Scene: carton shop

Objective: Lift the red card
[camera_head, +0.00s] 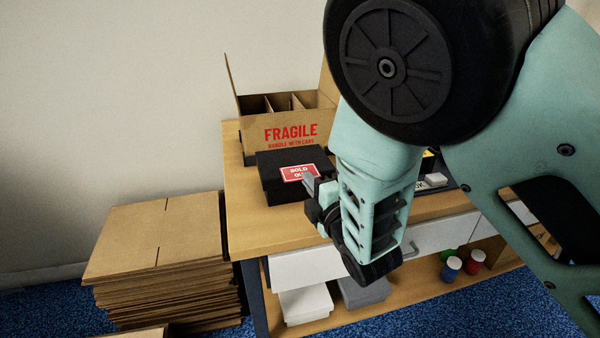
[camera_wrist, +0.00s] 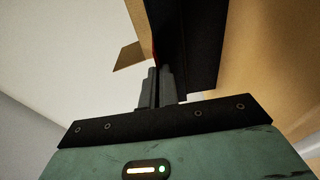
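The red card (camera_head: 297,171) with white lettering, partly readable as "SOLD", shows at the top of the black box (camera_head: 272,188) in the head view. My gripper (camera_head: 309,180) is at the card's lower right corner and covers part of it. In the wrist view, my gripper's fingers (camera_wrist: 159,76) are close together with a narrow dark gap. A thin red sliver, likely the card (camera_wrist: 154,48) edge-on, shows just beyond the tips, along the black box (camera_wrist: 190,45). I cannot tell whether the card's edge is between the fingers.
A carton marked FRAGILE (camera_head: 291,121) stands open behind the black box on the wooden table (camera_head: 250,228). Flat cardboard (camera_head: 150,240) is stacked on the floor at left. White and grey boxes and small jars (camera_head: 451,268) sit on the shelf below. My arm hides the table's right part.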

